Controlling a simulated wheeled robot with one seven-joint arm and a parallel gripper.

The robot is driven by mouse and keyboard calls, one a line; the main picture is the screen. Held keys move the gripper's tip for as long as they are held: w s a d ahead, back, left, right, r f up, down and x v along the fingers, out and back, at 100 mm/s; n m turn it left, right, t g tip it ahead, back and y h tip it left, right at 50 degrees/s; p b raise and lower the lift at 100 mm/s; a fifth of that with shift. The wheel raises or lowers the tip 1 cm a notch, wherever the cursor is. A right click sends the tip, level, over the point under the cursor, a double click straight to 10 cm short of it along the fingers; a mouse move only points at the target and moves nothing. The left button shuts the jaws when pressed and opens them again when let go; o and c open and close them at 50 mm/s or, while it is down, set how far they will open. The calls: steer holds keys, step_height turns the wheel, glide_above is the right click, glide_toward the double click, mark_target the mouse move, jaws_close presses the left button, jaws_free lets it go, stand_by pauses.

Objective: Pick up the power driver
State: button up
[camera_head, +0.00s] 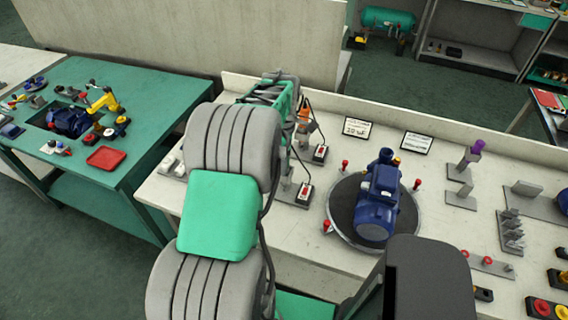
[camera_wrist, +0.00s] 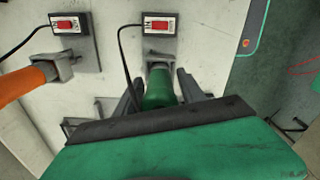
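A green power driver (camera_wrist: 158,90) stands in a grey holder in the wrist view, with a black cord running to a box with a red display (camera_wrist: 158,24). The dark fingers of my gripper (camera_wrist: 160,95) lie on either side of the green driver, spread apart, with narrow gaps seeming to show beside it. An orange driver (camera_wrist: 22,84) sits in another holder to the left. It also shows in the head view (camera_head: 303,112). In the head view my arm hides the green driver and my gripper.
A second display box (camera_wrist: 70,24) stands beside the orange driver. On the pale bench (camera_head: 270,220), a blue pump (camera_head: 377,200) sits on a round dark plate (camera_head: 342,208) with red knobs around it. A green table (camera_head: 135,145) with parts and a red tray (camera_head: 105,158) stands left.

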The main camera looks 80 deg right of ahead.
jaws_close()
steer(key=shift+r, duration=0.1)
stand_by(0.5)
step_height(320, 180, up, 23)
steer(key=p, duration=0.1)
stand_by(0.7)
